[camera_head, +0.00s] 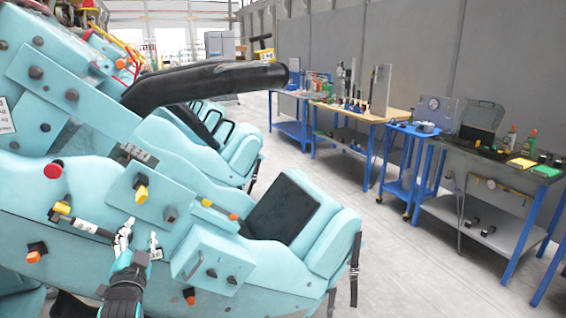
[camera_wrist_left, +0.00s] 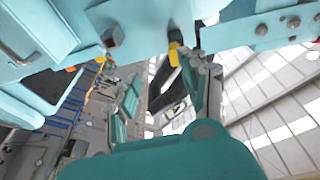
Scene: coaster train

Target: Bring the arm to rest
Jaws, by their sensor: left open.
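My left gripper (camera_head: 138,241) is open in front of the side of the light-blue coaster car (camera_head: 90,185). Its two white fingertips point up, and nothing shows between them. In the left wrist view the gripper fingers (camera_wrist_left: 205,85) show near the middle, with a yellow-tipped switch (camera_wrist_left: 174,55) on the car close by. My right gripper is not in view.
The car's side carries a red button (camera_head: 53,170), a yellow switch (camera_head: 141,194) and a protruding box (camera_head: 213,265). A black restraint bar (camera_head: 200,82) juts right above. Workbenches with tools (camera_head: 480,150) line the wall. The grey floor (camera_head: 420,270) between is clear.

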